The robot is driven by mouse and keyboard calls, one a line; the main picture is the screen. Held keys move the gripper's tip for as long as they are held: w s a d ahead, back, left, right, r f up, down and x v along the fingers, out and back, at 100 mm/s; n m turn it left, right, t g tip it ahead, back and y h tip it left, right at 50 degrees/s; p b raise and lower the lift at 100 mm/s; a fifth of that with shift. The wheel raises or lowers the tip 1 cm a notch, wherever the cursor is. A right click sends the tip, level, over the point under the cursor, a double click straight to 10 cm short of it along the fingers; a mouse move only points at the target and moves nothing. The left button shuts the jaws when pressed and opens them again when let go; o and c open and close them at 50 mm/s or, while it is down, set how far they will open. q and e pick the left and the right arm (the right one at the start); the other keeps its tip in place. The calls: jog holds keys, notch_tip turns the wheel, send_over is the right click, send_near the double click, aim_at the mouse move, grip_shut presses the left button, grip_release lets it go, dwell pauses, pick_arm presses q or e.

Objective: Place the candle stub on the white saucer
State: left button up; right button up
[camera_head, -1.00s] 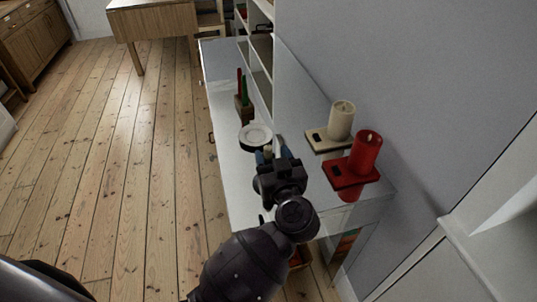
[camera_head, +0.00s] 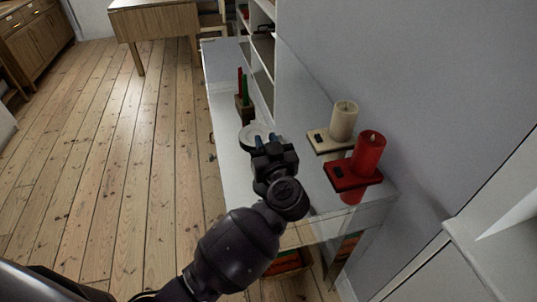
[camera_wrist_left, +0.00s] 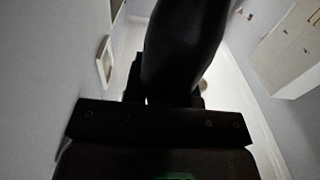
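The white saucer (camera_head: 249,132) lies on the long white cabinet top in the head view, partly covered by my left gripper. My left gripper (camera_head: 271,141) is at the saucer's near right edge, its bluish fingertips pointing away from the camera. I cannot make out the candle stub now; the gripper may hide it. Whether the fingers hold anything does not show. In the left wrist view a large dark shape fills the middle between the finger parts and hides what lies there. My right gripper is not in view.
Behind the saucer stands a wooden holder (camera_head: 244,106) with red and green candles. To the right, a cream candle (camera_head: 343,121) and a red candle (camera_head: 369,153) stand by the wall on flat holders. The cabinet top (camera_head: 222,80) is clear at its far end.

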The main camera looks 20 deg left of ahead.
pick_arm(q)
grip_shut()
